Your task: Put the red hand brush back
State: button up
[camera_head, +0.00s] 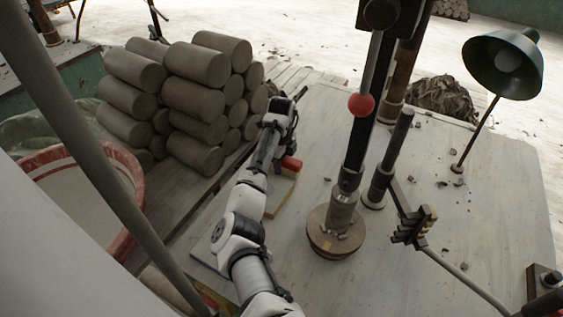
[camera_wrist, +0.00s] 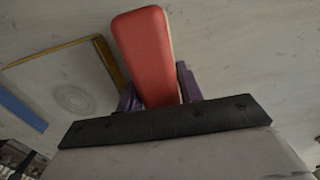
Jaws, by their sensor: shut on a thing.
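The red hand brush (camera_wrist: 145,50) is between the two purple fingers of my gripper (camera_wrist: 158,92) in the wrist view. My gripper is shut on it, and the brush's long rounded red part sticks out past the fingers. In the head view the brush (camera_head: 291,163) shows as a small red block beside my wrist, over the left part of the table. My gripper's fingers are mostly hidden by my arm there. The frames do not clearly show whether the brush touches the table.
A flat square board with a yellowish edge (camera_wrist: 106,62) lies by the brush. Stacked clay logs (camera_head: 195,95) stand to the left, with a red-rimmed tub (camera_head: 128,165) nearer. A press column on a round base (camera_head: 335,240) and a green lamp (camera_head: 503,62) stand to the right.

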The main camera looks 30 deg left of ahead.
jog(key=o, duration=1)
jog(key=shift+c, duration=0.2)
notch_tip(320, 180, up, 12)
jog(key=shift+r+b, duration=0.15)
jog(key=shift+b, duration=0.9)
